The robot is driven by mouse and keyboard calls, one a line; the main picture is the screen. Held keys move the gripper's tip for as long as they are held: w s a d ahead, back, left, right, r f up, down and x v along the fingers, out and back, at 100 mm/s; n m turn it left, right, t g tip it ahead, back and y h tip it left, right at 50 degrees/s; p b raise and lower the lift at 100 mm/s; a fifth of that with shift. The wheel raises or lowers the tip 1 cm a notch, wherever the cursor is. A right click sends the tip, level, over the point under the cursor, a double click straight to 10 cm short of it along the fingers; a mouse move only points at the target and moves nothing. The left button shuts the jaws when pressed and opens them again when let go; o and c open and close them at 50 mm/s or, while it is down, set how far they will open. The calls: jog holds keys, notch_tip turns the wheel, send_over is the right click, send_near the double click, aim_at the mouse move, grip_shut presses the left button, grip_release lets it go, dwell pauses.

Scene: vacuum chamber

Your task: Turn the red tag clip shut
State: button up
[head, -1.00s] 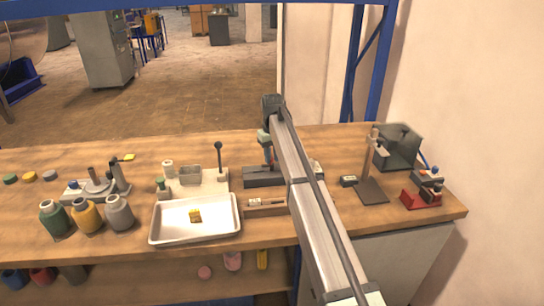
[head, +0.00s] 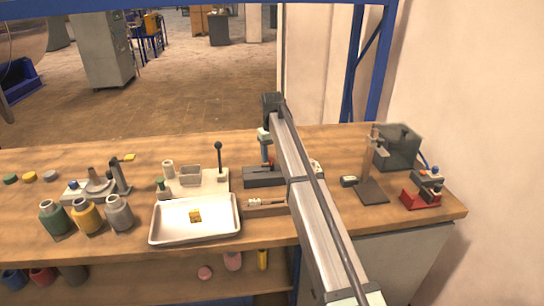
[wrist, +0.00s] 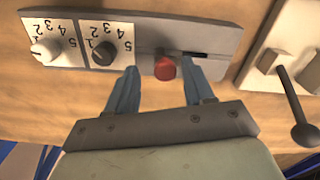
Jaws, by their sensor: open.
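The red tag clip (wrist: 165,68) shows in the wrist view as a small red piece on a grey panel (wrist: 225,42), near a dark slot. My gripper (wrist: 162,66) is open, with one blue finger to each side of the clip and gaps between. I cannot tell how far above the panel the fingertips are. In the head view, my gripper (head: 267,160) is over the dark panel (head: 262,179), and a sliver of red shows below it. My arm hides the panel's right part.
In the wrist view, a white dial (wrist: 45,48) and a black dial (wrist: 103,52) sit on the panel left of the clip. A lever with a dark ball (wrist: 304,134) stands at right. In the head view, a metal tray (head: 195,220) and a stand (head: 370,165) flank the arm.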

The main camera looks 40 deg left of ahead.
aim_at(272, 158)
notch_tip(272, 158, up, 13)
dwell(0.5)
dwell(0.4)
